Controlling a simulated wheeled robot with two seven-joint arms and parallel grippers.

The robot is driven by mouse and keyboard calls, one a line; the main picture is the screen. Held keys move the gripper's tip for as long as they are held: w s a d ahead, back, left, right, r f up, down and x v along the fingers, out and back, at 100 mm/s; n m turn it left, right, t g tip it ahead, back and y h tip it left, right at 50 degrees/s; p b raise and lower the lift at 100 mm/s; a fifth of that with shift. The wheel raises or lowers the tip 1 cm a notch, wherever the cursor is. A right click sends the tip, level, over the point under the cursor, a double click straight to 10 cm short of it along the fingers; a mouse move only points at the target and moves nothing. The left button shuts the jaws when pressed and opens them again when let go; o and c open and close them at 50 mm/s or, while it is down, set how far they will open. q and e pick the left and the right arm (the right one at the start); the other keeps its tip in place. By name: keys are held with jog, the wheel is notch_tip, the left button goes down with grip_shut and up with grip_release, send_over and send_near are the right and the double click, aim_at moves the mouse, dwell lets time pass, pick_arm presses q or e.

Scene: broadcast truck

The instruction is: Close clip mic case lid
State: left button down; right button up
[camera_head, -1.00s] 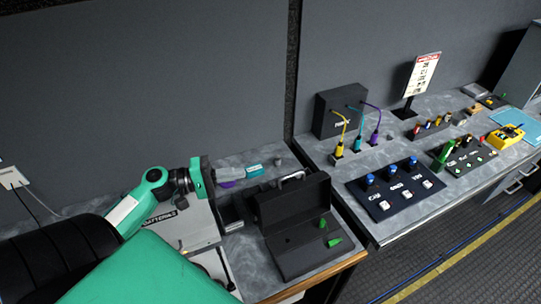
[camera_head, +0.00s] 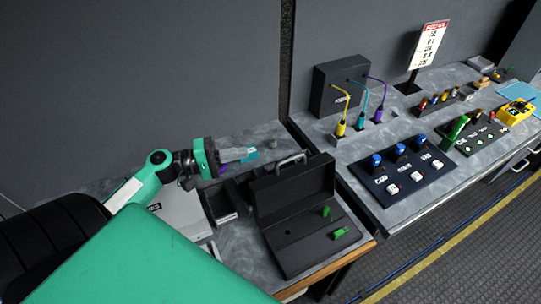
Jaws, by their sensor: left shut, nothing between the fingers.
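The black clip mic case (camera_head: 303,248) stands open on the left worktop, near its front right corner. Its lid (camera_head: 295,189) stands up at the back, with a metal handle (camera_head: 291,160) at its top. Two green items (camera_head: 340,232) are in the case's base. My left gripper (camera_head: 250,154) is shut and empty, behind and to the left of the raised lid, apart from it. A teal item behind the fingers is partly hidden. My right gripper is not in view.
A black tray (camera_head: 222,208) and a light box sit left of the case. The right worktop holds a button panel (camera_head: 402,170), a black box (camera_head: 340,86) with coloured cables, and a sign (camera_head: 429,45). A dark wall rises behind.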

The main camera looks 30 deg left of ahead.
pick_arm(q)
jog(key=w+d+p, duration=0.3)
jog(key=d+p, duration=0.2)
jog(key=d, duration=0.3)
jog(key=shift+d, duration=0.25)
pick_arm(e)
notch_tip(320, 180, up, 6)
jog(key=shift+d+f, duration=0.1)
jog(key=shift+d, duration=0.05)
pick_arm(q)
jog(key=shift+r, duration=0.15)
